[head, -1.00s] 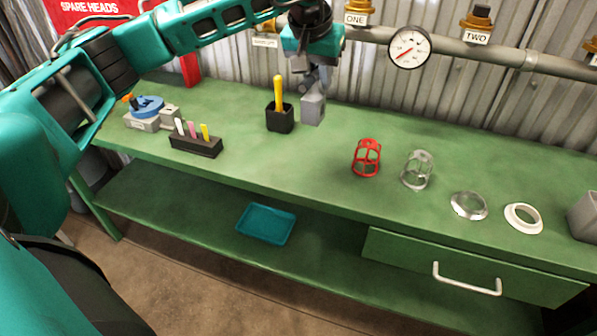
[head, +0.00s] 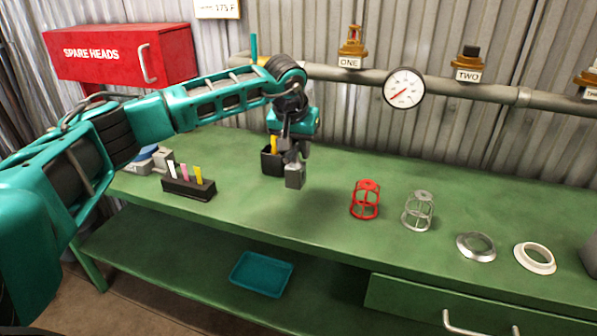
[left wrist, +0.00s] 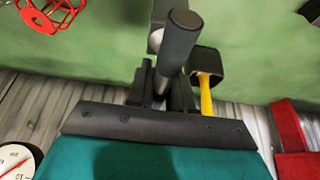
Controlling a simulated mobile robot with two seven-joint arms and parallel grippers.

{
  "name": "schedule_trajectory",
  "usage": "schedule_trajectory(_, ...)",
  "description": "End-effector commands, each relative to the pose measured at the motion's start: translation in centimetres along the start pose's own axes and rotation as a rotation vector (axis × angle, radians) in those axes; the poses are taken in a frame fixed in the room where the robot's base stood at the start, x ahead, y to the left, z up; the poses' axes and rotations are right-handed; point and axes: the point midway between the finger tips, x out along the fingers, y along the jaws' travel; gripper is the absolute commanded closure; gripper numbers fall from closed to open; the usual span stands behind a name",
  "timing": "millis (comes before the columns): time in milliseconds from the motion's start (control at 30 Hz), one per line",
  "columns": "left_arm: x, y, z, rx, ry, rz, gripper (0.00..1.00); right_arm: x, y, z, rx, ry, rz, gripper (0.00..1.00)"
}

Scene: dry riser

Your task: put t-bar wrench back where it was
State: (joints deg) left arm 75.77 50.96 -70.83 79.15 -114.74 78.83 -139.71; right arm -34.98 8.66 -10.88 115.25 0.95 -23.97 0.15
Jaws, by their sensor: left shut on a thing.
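My left gripper (head: 293,150) is above the green bench, a little to the right of the black holder. In the left wrist view it is shut on a dark, thick cylindrical bar (left wrist: 180,45), which I take as the t-bar wrench. In the head view a light grey block-like part (head: 295,177) hangs under the fingers; I cannot tell whether it touches the bench. My right gripper is out of view.
A black rack (head: 188,189) with several coloured sticks stands left. A red cage (head: 365,200), a clear cage (head: 418,211) and two rings stand right. The pipe (head: 440,83) with a gauge (head: 403,88) runs behind. The bench front below the gripper is clear.

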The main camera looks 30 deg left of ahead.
Motion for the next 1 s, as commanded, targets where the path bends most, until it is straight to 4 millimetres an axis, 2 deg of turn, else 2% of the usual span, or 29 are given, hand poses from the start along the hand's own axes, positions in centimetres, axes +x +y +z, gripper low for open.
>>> schedule_trajectory(267, 2.1, 0.0, 0.9, 0.0, 0.0, 0.0, 1.0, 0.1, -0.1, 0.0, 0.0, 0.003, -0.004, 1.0)
schedule_trajectory(500, 5.2, 0.0, 2.1, -0.001, 0.0, -0.001, 1.0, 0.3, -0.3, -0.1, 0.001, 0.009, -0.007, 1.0)
schedule_trajectory(867, 5.5, 0.0, 2.2, -0.001, 0.002, 0.0, 1.0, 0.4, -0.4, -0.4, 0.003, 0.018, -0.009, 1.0)
schedule_trajectory(900, 5.5, 0.0, 2.2, -0.001, 0.001, 0.0, 0.75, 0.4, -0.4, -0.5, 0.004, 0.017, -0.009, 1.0)
schedule_trajectory(1000, 5.5, 0.0, 2.2, 0.0, 0.0, 0.0, 0.65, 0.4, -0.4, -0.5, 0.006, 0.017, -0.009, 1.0)
